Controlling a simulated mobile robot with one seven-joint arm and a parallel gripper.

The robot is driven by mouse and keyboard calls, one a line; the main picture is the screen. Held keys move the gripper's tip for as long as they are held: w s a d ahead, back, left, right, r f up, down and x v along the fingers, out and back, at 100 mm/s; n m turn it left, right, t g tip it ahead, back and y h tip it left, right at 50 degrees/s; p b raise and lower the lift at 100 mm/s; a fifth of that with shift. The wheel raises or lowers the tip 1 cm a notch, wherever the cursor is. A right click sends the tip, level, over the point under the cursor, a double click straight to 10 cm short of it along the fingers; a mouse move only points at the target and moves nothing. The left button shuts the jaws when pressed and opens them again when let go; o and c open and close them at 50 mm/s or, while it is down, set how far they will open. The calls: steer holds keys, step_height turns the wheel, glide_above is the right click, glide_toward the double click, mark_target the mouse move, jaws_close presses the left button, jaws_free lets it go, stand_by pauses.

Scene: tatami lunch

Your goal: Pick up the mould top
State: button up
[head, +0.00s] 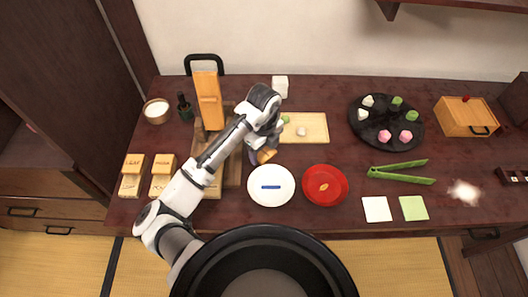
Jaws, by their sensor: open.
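Two wooden moulds stand at the left front of the table, each with an orange lettered top over a paler base: the left mould top (134,162) and the right mould top (163,164). A small tan wooden piece (266,156) shows right under my gripper (257,150). I cannot tell if it is a mould top or if the fingers touch it. My gripper is open, pointing down beside the wooden frame (232,172), and partly hidden by my arm. A pale block (213,187) in the frame is partly hidden by my arm.
A tall orange board (208,100) stands behind my arm. A white plate (271,197) and red plate (325,170) lie right of the frame. A pale board (310,132), dark round tray (373,141) and green tongs (388,173) lie farther right.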

steer(key=c, duration=0.8)
steer(key=shift+o, duration=0.2)
steer(key=shift+r, duration=0.1)
